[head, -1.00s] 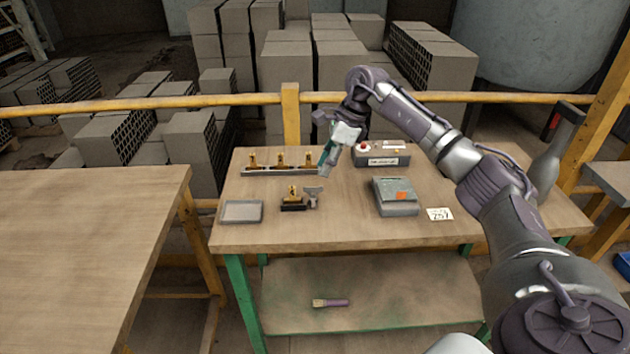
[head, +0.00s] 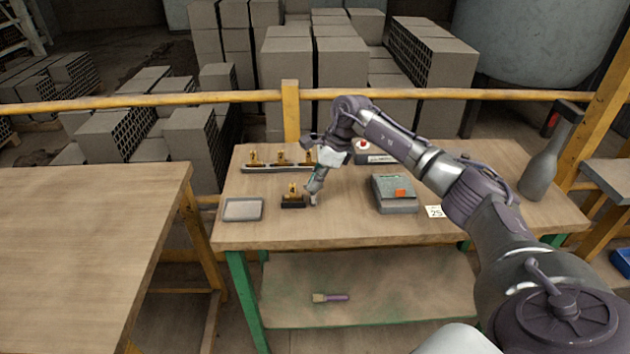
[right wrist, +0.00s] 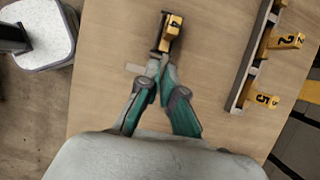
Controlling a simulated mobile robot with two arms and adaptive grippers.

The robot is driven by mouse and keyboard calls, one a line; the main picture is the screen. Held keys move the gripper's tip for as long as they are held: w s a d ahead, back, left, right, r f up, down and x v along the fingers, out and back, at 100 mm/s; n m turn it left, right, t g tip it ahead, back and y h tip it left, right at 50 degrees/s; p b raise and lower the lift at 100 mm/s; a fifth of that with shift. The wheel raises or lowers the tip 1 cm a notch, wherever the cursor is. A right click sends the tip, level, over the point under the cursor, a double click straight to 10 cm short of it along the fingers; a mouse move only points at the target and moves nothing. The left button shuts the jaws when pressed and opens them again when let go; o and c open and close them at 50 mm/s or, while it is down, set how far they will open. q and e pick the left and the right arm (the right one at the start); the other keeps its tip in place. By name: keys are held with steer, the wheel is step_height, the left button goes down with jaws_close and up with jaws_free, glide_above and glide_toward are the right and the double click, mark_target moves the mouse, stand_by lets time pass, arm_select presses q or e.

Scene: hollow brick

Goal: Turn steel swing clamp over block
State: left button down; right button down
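A small block with a yellow tag marked 4 (right wrist: 173,27) sits on a dark base on the wooden table. The block also shows in the head view (head: 292,190). The steel swing clamp (right wrist: 134,68) is a small grey flat piece just beside that base, largely hidden by my fingers. My right gripper (right wrist: 159,68) has its teal fingers converged at the clamp, with the tips closed on its narrow part. In the head view the right gripper (head: 313,198) points down just right of the block. The clamp does not lie over the block there. My left gripper is not in view.
A rail (head: 262,169) with several yellow-tagged pieces stands behind. A grey tray (head: 242,209) lies left, a grey device (head: 394,194) right, with a number card (head: 435,212) beside it. A control box (head: 375,158) is at the back. The front table strip is clear.

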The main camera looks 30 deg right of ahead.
steer(key=shift+m, duration=0.3)
steer(key=m+t+h, duration=0.1)
steer(key=m, duration=0.3)
steer(key=m+h, duration=0.1)
steer(key=m, duration=0.1)
steer(key=m+t+b, duration=0.1)
steer(key=m, duration=0.1)
steer(key=shift+a+m+h, duration=0.2)
steer(key=shift+m+h, duration=0.1)
steer(key=shift+h, duration=0.1)
steer(key=m+h+b, duration=0.1)
steer(key=m, duration=0.3)
steer(key=shift+a+m+h+b, duration=0.1)
steer(key=shift+m+h+b, duration=0.2)
steer(key=shift+h+b, duration=0.1)
steer(key=shift+m+h+b, duration=0.8)
steer(key=shift+m, duration=1.3)
steer(key=c, duration=1.3)
jaws_free()
steer(key=shift+c, duration=0.2)
